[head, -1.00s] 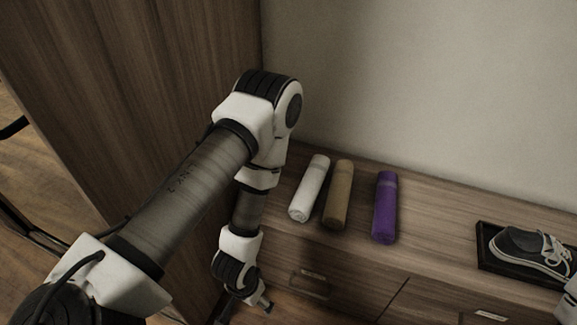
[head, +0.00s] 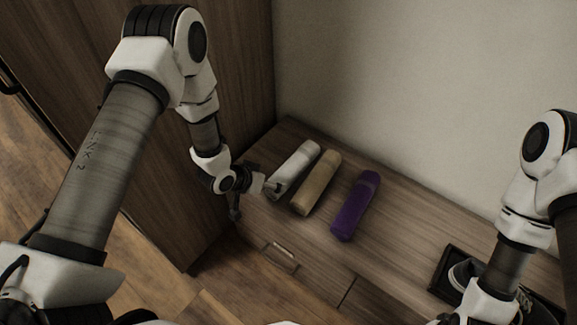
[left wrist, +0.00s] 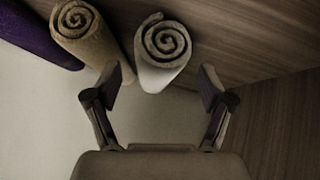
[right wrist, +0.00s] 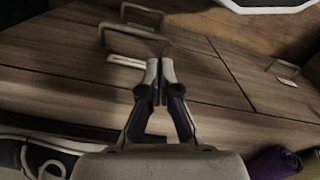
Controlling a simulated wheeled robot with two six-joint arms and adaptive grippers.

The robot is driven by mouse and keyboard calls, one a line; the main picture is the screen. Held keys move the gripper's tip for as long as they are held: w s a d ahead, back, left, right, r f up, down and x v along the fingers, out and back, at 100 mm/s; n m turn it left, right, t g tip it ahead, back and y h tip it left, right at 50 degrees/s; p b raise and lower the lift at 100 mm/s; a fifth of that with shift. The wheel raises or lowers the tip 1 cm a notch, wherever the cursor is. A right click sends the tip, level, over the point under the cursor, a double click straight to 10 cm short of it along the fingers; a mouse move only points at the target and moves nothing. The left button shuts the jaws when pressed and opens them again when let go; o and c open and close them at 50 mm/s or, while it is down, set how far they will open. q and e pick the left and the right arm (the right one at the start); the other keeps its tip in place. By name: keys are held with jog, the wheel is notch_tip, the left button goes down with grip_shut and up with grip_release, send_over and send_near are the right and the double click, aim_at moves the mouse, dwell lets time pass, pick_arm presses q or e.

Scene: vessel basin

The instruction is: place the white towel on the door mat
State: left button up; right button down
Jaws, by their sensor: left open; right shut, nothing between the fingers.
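The white towel (head: 296,168) is a roll lying at the left end of the wooden cabinet top, left of a beige towel (head: 316,183) and a purple towel (head: 355,205). My left gripper (head: 264,187) is open at the white towel's near end. In the left wrist view, the white towel's spiral end (left wrist: 163,45) lies just beyond and between the spread fingers (left wrist: 160,88), with nothing gripped. My right gripper (right wrist: 160,72) is shut and empty over the cabinet's front in the right wrist view. I see no door mat in these views.
A dark tray (head: 441,278) with a shoe (head: 462,275) sits at the right on the cabinet, partly behind my right arm. A drawer handle (head: 281,256) juts from the cabinet front. A tall wood panel stands at the left. Wooden floor (head: 215,275) is bare in front.

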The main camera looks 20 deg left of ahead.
aim_at(285, 166)
pick_arm(q)
jog(key=shift+m+t+h, duration=0.3)
jog(key=shift+t+h, duration=0.2)
jog(key=w, duration=0.1)
jog(key=w+r, duration=0.1)
jog(key=w, duration=0.1)
jog(key=w+r, duration=0.1)
jog(key=shift+w+d+r, duration=0.1)
jog(key=shift+w+r, duration=0.1)
jog(key=b+x, duration=0.1)
jog(key=x, duration=0.6)
jog(key=shift+w+d+f+b, duration=0.15)
jog(key=shift+w+d+b, duration=0.1)
jog(key=shift+b, duration=0.1)
jog(key=c, duration=1.1)
